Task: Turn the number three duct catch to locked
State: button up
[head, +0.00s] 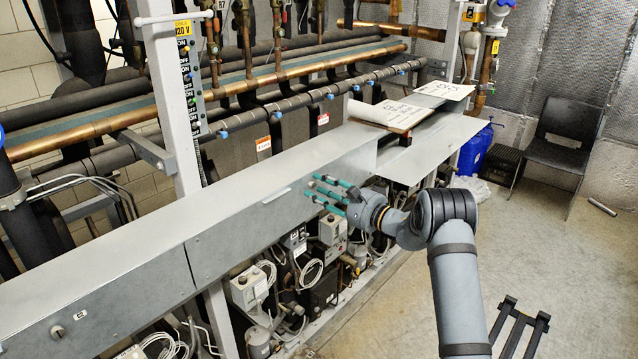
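A long grey metal duct (130,245) runs from the lower left to the middle of the head view. A small knob-like catch (80,315) is on its front face at the lower left. A pale flat strip (276,195) is on the front face further right. No number three can be read on either, so I cannot tell which is the number three catch. My gripper (314,189) has teal fingers pointing left, spread apart with nothing visible between them. It is in front of the duct's right part, right of the pale strip. Contact with the duct cannot be told.
Pipes and valves (250,90) run behind the duct. An open binder or papers (395,112) lie on the shelf to the right. Compressors and cables (250,290) crowd below the duct. A black chair (565,140) stands at right. The floor (590,270) at right is mostly clear.

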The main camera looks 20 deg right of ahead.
jog(key=shift+w+a, duration=0.2)
jog(key=shift+w, duration=0.1)
jog(key=shift+c, duration=0.3)
jog(key=c, duration=0.8)
grip_shut()
